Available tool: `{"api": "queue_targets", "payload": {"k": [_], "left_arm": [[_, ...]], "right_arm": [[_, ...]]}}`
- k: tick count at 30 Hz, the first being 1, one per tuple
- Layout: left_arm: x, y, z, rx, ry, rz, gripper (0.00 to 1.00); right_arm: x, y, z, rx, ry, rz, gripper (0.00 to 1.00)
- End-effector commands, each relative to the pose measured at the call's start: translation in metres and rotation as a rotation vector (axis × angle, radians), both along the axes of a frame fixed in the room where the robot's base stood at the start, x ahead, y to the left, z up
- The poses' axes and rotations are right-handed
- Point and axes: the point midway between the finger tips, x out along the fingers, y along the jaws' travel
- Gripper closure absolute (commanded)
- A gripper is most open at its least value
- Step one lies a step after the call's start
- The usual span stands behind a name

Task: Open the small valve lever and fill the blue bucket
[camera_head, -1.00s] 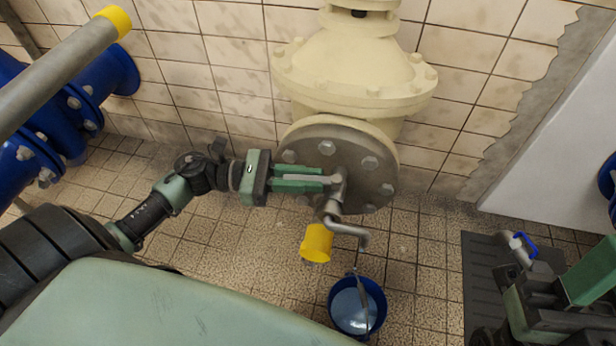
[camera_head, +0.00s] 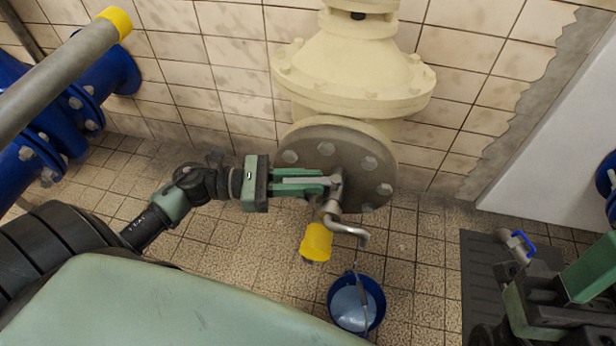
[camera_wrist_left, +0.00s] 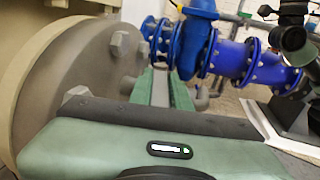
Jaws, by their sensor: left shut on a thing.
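The blue bucket (camera_head: 376,294) is below the bent metal spout (camera_head: 347,230) in the head view, with a pale bluish surface inside. I cannot tell whether water is running from the spout. My left gripper (camera_head: 328,185) reaches in from the left in front of the round flange (camera_head: 368,187). It is shut on the small valve lever at the top of the spout, and its fingers mostly hide the lever. In the left wrist view, the green fingers (camera_wrist_left: 160,92) point away beside the flange (camera_wrist_left: 50,100), and their tips are not clear. My right gripper (camera_head: 515,290) is partly in view at the lower right.
A yellow cap (camera_head: 316,242) is left of the spout. A dark mat (camera_head: 480,270) lies at the right, with a blue-handled metal fitting (camera_head: 522,245) over it near my right arm. Blue pipes (camera_head: 60,110) stand at the left. Tiled floor between is clear.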

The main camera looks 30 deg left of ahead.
Motion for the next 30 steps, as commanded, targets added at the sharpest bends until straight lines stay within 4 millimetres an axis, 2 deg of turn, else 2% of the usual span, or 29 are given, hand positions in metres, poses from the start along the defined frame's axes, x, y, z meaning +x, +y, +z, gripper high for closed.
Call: {"api": "queue_targets", "payload": {"k": [1,2,4,16,24,30], "left_arm": [[-0.001,0.0,-0.001,0.001,0.0,-0.002,1.0],[-0.001,0.0,-0.001,0.002,0.001,-0.002,0.79],[0.0,0.0,-0.001,0.001,0.0,-0.002,0.6],[-0.003,0.006,-0.001,0.003,0.001,0.0,0.6],[-0.025,0.044,0.0,0.002,0.004,0.001,0.6],[-0.037,0.064,-0.001,0.002,0.002,0.0,0.6]], "right_arm": [[0.0,0.0,0.0,0.0,0.0,0.0,0.71],[0.0,0.0,0.0,0.0,0.0,0.0,0.71],[0.0,0.0,0.0,0.0,0.0,0.0,0.71],[0.0,0.0,0.001,0.0,0.0,0.0,0.71],[0.0,0.0,0.009,0.0,0.001,0.0,0.71],[0.0,0.0,0.012,0.0,0.001,0.0,0.71]]}}
